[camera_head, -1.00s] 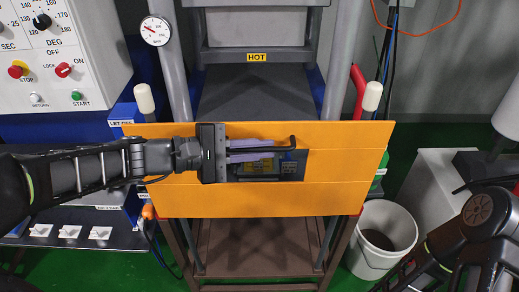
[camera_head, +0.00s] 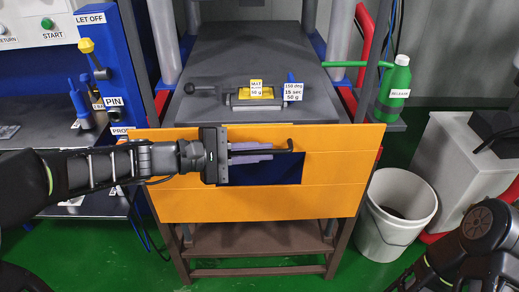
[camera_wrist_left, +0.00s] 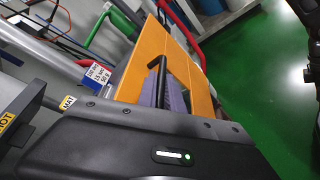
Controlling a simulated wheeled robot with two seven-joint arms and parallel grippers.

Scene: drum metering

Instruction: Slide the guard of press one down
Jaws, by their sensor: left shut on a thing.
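The orange guard (camera_head: 330,195) of the press stands upright across the front of the press, with a dark window in its middle. Its black bar handle (camera_head: 280,151) runs across the top of the window. My left gripper (camera_head: 262,153) reaches in from the left and is shut on the handle. The left wrist view shows the handle (camera_wrist_left: 154,72) between the purple finger pads, with the orange guard (camera_wrist_left: 150,50) beyond. My right arm shows at the lower right; its gripper is out of the frame.
Behind the guard, a mould (camera_head: 250,97) with labels lies on the grey press bed (camera_head: 240,60). A green bottle (camera_head: 395,90) stands right of the press, above a white bucket (camera_head: 397,207). A blue pin stand (camera_head: 108,70) is at the left.

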